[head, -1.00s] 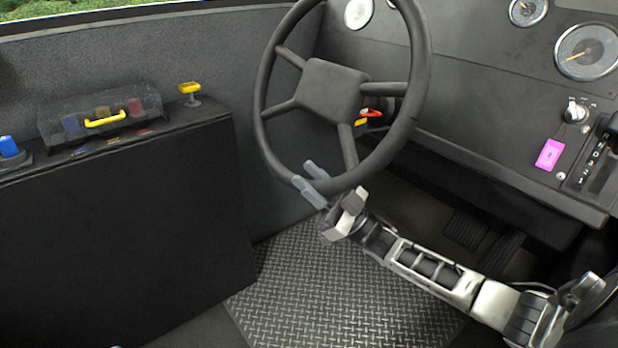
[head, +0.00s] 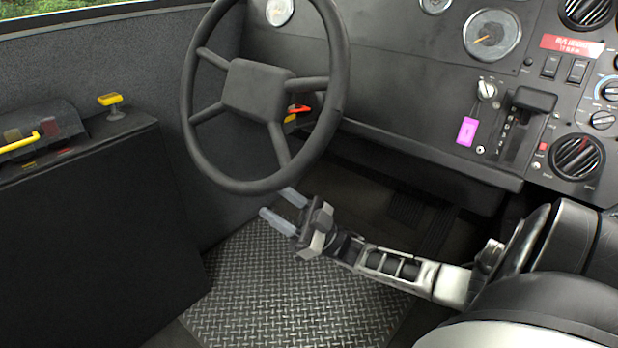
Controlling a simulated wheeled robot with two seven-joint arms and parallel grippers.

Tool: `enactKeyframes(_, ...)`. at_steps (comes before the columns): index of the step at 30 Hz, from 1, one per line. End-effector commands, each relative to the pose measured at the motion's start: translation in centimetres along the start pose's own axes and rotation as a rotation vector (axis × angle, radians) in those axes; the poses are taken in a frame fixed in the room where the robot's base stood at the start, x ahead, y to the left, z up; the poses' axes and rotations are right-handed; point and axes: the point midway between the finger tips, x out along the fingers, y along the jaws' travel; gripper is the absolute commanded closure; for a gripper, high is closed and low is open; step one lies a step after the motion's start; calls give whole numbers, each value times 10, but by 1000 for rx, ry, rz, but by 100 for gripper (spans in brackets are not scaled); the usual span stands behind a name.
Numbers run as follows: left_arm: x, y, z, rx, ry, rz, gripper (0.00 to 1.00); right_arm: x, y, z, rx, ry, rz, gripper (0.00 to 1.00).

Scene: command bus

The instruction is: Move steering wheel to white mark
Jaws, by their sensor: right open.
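The black four-spoke steering wheel (head: 257,92) stands at the upper left centre of the head view, its rim tilted. My right gripper (head: 282,209) comes in from the lower right. Its two pale fingers are apart and empty, just below the bottom of the wheel rim, with the upper fingertip close to it. I cannot tell whether that fingertip touches the rim. No white mark can be made out on the wheel or around it. My left gripper is not in view.
A dashboard with gauges (head: 492,36), a knob and a gear selector (head: 522,125) runs to the right. A black side console (head: 95,230) with a yellow handle and yellow knob (head: 110,99) stands at left. Ribbed metal floor (head: 290,295) lies below the gripper. Pedals sit under the dash.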

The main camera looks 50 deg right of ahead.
Motion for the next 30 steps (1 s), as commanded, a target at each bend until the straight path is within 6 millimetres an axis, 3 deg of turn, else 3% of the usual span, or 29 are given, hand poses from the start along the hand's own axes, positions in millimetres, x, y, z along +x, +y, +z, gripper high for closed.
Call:
enactKeyframes(6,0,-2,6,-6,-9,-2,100,-52,0,1,1,-4,2,51)
enactKeyframes(12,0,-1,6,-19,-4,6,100,-78,0,1,1,-1,1,51)
enactKeyframes(30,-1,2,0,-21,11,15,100,-85,0,0,1,0,0,51)
